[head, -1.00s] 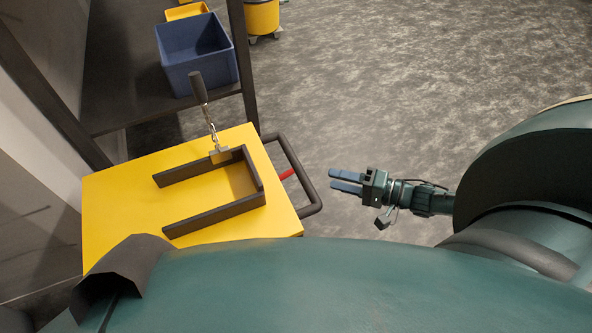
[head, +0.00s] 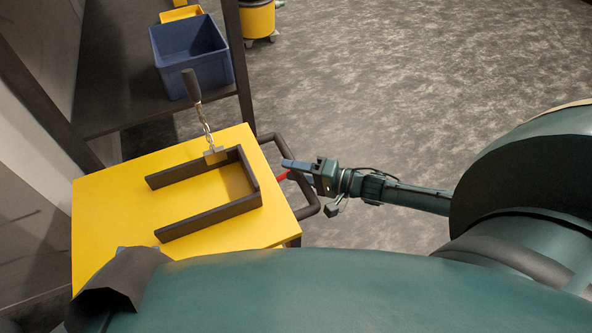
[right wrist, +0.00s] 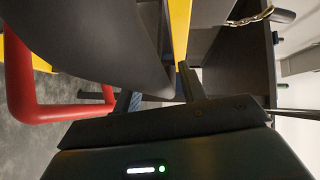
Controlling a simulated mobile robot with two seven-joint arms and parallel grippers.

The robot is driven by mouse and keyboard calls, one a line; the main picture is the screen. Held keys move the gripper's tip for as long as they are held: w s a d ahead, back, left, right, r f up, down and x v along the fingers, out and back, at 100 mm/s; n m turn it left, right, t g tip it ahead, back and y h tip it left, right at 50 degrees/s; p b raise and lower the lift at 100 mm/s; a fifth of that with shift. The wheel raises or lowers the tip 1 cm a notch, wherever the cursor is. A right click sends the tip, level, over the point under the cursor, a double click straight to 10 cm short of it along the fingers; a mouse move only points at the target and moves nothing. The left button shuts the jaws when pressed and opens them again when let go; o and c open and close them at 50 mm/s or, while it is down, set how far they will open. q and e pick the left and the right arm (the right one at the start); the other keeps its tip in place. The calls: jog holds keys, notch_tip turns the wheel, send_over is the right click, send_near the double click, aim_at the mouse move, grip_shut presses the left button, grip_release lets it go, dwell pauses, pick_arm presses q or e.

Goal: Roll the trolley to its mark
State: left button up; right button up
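The trolley has a yellow top (head: 120,205) with a dark U-shaped frame on it, and stands left of centre in the head view. Its dark looped handle (head: 307,200) sticks out from the right side. A red bar shows behind the handle, and in the right wrist view as a bent red bar (right wrist: 62,112). My right gripper (head: 288,170) is at the handle with its fingers spread. In the right wrist view the dark handle (right wrist: 95,40) passes close over the fingers; I cannot tell whether they touch it. My left gripper is out of view. No floor mark shows.
A dark shelf rack with a blue bin (head: 190,55) and a yellow tray (head: 181,13) stands behind the trolley. A dark-handled tool with a chain (head: 193,85) is at the frame's back. A yellow wheeled bin (head: 257,20) stands farther back. Floor to the right is clear.

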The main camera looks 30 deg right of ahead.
grip_shut()
dwell(0.4)
